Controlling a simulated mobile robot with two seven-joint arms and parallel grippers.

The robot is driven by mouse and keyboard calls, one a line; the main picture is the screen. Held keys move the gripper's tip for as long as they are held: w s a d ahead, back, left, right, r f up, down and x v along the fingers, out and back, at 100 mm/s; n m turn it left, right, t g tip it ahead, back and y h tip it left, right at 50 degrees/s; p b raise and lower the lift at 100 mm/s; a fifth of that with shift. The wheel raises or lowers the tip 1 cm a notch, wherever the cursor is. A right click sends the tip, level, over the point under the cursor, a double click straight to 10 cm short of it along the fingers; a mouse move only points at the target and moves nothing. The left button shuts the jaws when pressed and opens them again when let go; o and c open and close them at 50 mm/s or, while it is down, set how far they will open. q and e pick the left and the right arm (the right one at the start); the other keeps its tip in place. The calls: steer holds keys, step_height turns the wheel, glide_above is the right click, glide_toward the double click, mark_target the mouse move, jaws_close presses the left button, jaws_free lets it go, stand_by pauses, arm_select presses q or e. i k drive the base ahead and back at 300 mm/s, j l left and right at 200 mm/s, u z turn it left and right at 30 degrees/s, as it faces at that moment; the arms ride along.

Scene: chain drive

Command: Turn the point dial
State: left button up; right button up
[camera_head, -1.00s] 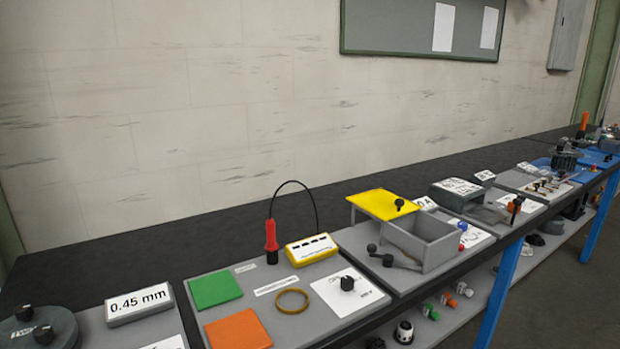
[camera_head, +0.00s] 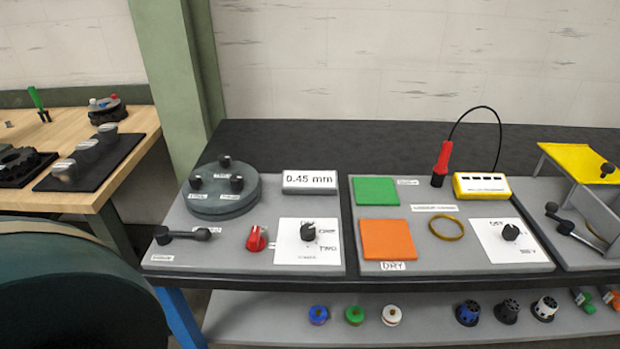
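A black knob (camera_head: 308,232) stands on a white printed card on the left grey board. A red pointer knob (camera_head: 257,239) sits left of that card. Another black knob (camera_head: 511,232) stands on a white card on the right grey board. The small print is too blurred to tell which knob is the point dial. A white display block (camera_head: 310,181) reading "0.45 mm" is behind the first card. Neither of my grippers shows.
A round grey unit with black knobs (camera_head: 224,196) and a black lever (camera_head: 182,235) share the left board. Green (camera_head: 376,190) and orange (camera_head: 387,239) pads lie on the right board. A wooden bench (camera_head: 136,122) stands left; a dark rounded object (camera_head: 75,295) fills the lower left.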

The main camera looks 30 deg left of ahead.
mark_target(307, 231)
steer(key=u, duration=1.45)
